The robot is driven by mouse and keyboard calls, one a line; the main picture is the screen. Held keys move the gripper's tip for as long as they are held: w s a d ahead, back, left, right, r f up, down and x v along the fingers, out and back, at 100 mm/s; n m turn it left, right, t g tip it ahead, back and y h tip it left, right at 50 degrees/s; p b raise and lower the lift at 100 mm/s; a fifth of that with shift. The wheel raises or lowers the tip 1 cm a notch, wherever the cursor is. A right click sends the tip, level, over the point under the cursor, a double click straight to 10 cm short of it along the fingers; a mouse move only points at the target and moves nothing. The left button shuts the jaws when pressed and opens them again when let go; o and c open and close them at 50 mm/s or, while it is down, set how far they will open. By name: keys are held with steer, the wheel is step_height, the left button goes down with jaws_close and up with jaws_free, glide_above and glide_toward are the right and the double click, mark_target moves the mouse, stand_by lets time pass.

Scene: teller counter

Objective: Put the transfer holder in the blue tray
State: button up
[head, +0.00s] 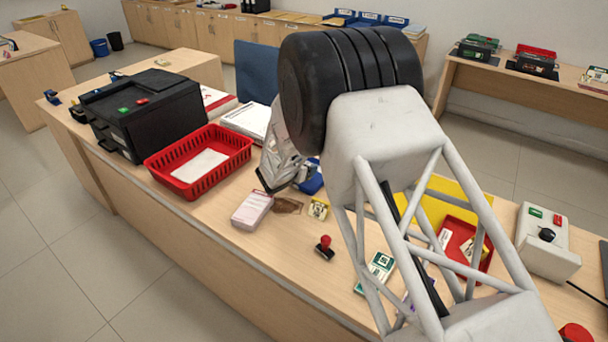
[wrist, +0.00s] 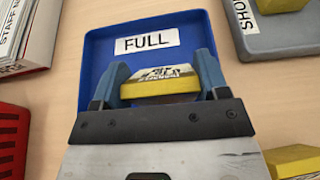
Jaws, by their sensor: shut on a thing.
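The transfer holder (wrist: 160,86), a yellow block with a printed white label, is held between the two blue fingers of my gripper (wrist: 161,76) in the wrist view. The blue tray (wrist: 196,24), labelled FULL, lies behind and around the held block in that view. I cannot tell whether the block touches the tray floor. In the head view, only a corner of the blue tray (head: 314,184) shows beside my gripper (head: 284,162). The held block is hidden there.
A grey tray (wrist: 286,42) is right of the blue tray, with a yellow object (wrist: 293,161) nearby. A red basket (head: 198,186), pink pad stack (head: 252,210) and red-handled stamp (head: 325,246) are on the counter. White papers (head: 248,119) lie behind.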

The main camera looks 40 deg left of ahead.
steer(key=shift+f, duration=1.7)
steer(key=shift+f, duration=0.1)
steer(key=o, duration=0.9)
steer(key=v, duration=1.2)
steer(key=shift+r, duration=0.2)
steer(key=shift+w+d, duration=0.1)
